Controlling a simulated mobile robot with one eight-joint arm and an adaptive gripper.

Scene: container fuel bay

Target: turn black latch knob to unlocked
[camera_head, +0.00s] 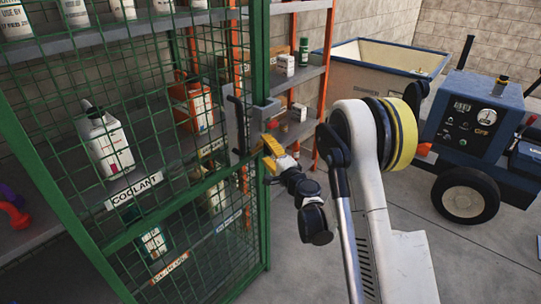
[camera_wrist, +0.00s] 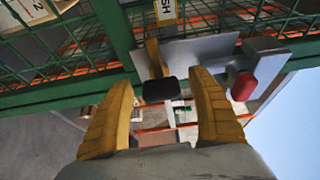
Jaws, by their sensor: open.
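The black latch knob (camera_wrist: 160,90) shows in the wrist view at the end of a short brass-coloured lever (camera_wrist: 154,56), in front of a grey latch plate (camera_wrist: 200,52) on the green cage frame. My gripper (camera_wrist: 162,112) is open, its two yellow fingers to the left and right of the knob with a gap on both sides. The knob appears just beyond the fingertips; I cannot tell the exact depth. In the head view my gripper (camera_head: 275,152) is close to the green cage post, below a grey latch block (camera_head: 266,111). The knob cannot be made out there.
A red part (camera_wrist: 243,86) sits on the latch's right end. The green mesh cage door (camera_head: 130,170) fronts shelves with a white coolant jug (camera_head: 104,142). A blue wheeled machine (camera_head: 482,125) and a grey bin (camera_head: 375,75) stand right. Floor between is partly clear.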

